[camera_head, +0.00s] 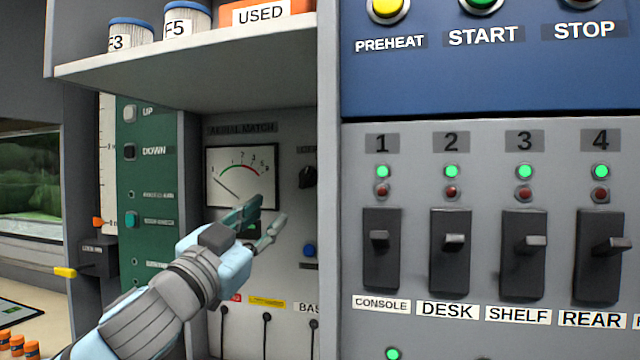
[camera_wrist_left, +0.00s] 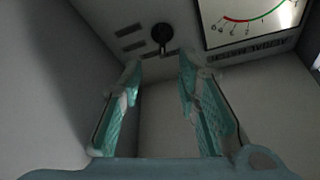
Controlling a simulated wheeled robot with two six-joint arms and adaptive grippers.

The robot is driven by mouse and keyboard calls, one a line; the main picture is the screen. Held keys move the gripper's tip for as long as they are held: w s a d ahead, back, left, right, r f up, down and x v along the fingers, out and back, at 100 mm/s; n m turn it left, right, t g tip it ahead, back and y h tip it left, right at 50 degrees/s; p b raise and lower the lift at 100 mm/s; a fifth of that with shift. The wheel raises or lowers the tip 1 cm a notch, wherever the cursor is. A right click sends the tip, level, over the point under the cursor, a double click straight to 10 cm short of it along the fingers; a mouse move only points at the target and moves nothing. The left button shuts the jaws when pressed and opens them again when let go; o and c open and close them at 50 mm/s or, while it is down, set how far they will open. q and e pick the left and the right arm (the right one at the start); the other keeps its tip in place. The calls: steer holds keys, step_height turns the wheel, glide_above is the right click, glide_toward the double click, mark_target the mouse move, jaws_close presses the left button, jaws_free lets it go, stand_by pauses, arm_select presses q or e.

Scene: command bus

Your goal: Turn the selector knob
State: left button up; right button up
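A black selector knob (camera_head: 307,177) sits on the grey panel right of the meter, partly cut off by the edge of the nearer cabinet. In the left wrist view the knob (camera_wrist_left: 162,36) appears beyond and between the fingertips, near the top. My left gripper (camera_head: 268,212) is in front of the panel, below and left of the knob. Its two fingers are apart with nothing between them, as the left wrist view also shows (camera_wrist_left: 160,72). The fingers look clear of the knob. My right gripper is not in view.
The meter (camera_head: 240,177) is behind my left gripper. A shelf (camera_head: 190,70) with jars and an orange box overhangs the panel. The nearer cabinet (camera_head: 331,180) with switches stands at the right. A blue button (camera_head: 309,249) sits below the knob.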

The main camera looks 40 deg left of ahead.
mark_target(303, 179)
arm_select(q)
steer(key=p+x, duration=0.3)
steer(key=x, duration=0.1)
steer(key=p+x, duration=0.3)
steer(key=x, duration=0.1)
steer(key=r+p+x, duration=0.1)
steer(key=p+x, duration=0.2)
steer(key=x, duration=0.1)
steer(key=shift+w+d+r, duration=0.1)
steer(key=shift+w, duration=0.05)
steer(key=shift+w+r+p, duration=0.15)
steer(key=shift+w+p, duration=0.2)
steer(key=shift+w, duration=0.05)
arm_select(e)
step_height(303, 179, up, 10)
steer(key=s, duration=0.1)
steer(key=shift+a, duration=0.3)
arm_select(q)
steer(key=shift+c, duration=0.4)
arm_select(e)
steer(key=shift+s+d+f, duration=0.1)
arm_select(q)
jaws_close()
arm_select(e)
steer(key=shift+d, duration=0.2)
